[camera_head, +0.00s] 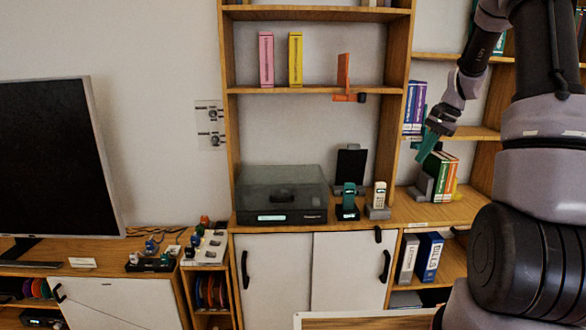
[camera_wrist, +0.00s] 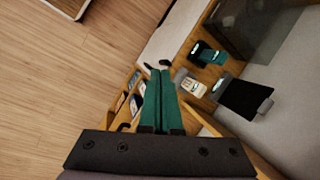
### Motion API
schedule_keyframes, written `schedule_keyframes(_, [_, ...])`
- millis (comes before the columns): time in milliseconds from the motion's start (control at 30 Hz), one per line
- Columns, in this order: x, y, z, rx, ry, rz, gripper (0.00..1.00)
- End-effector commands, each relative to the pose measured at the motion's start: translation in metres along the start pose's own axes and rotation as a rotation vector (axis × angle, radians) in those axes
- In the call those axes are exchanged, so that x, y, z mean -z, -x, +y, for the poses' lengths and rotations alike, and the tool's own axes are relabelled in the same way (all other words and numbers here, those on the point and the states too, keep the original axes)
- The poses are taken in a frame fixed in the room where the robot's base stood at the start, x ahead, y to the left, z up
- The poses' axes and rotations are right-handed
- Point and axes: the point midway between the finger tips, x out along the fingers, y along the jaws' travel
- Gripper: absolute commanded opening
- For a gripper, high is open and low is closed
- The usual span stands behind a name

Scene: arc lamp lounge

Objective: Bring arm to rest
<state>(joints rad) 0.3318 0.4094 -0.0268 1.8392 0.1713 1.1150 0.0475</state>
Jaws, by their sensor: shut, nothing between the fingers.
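My gripper (camera_head: 428,143) has teal fingers and hangs from my arm at the right of the head view, in front of the right-hand shelves. In the wrist view its fingers (camera_wrist: 159,72) lie side by side, shut, with nothing held. They appear above and apart from the shelf tops. My arm is bent, with its upper links filling the right side of the head view.
A wooden shelf unit (camera_head: 228,150) holds a black turntable (camera_head: 281,196), a teal handset (camera_head: 348,195) and a cream phone (camera_head: 379,194). Books (camera_head: 440,172) stand near my gripper. A screen (camera_head: 50,150) is at left. Wooden floor (camera_wrist: 60,80) is open in the wrist view.

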Motion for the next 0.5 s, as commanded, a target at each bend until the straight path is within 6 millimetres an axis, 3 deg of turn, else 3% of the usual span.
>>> schedule_keyframes(33, [-0.023, 0.02, -0.005, 0.01, 0.046, 0.029, 0.0])
schedule_keyframes(200, [-0.093, 0.07, -0.005, 0.034, 0.188, 0.119, 0.0])
schedule_keyframes(500, [-0.21, 0.129, 0.028, 0.091, 0.436, 0.279, 0.0])
